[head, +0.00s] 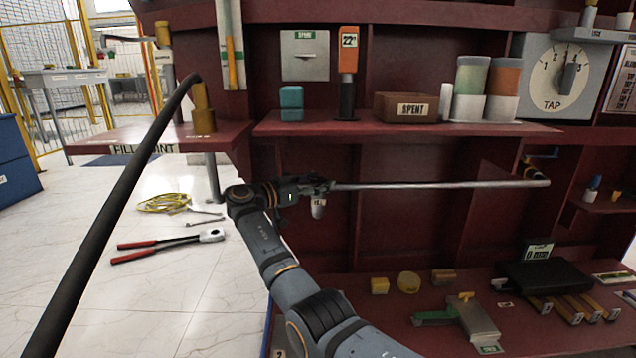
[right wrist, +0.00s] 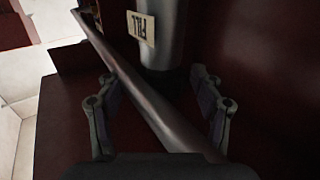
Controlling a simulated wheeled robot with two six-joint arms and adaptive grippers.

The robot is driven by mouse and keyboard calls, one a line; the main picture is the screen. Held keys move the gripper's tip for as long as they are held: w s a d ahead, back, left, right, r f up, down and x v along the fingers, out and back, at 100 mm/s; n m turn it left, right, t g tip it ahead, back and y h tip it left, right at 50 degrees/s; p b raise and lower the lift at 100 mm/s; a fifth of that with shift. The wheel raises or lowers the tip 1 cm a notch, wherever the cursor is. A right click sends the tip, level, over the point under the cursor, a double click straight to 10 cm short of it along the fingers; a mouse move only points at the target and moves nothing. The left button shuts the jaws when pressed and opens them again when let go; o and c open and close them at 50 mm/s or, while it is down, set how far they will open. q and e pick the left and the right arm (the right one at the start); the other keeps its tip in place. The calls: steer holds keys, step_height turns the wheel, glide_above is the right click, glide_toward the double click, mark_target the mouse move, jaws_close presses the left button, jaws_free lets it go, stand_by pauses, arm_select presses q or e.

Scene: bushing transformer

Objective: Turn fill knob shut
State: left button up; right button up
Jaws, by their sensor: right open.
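A grey cylinder with a FILL tag (right wrist: 160,35) stands ahead of my right gripper in the right wrist view; I cannot tell whether it is the fill knob itself. In the head view a small pale cylinder (head: 318,207) hangs just below the same gripper. My right gripper (head: 315,186) is open, with its two fingers apart in the wrist view (right wrist: 160,110). A long metal rod (head: 440,185) runs right from the gripper. In the wrist view the rod (right wrist: 140,90) crosses between the fingers; contact is unclear. My left gripper is out of view.
A dark red shelf (head: 400,127) above the gripper holds a SPENT box (head: 405,107) and several containers. A TAP dial (head: 555,75) is at upper right. A black hose (head: 120,200) meets a brass fitting (head: 203,110) at the FILL POINT. A lower shelf (head: 400,335) carries tools.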

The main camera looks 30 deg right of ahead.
steer(key=a, duration=1.2)
steer(key=shift+s, duration=0.2)
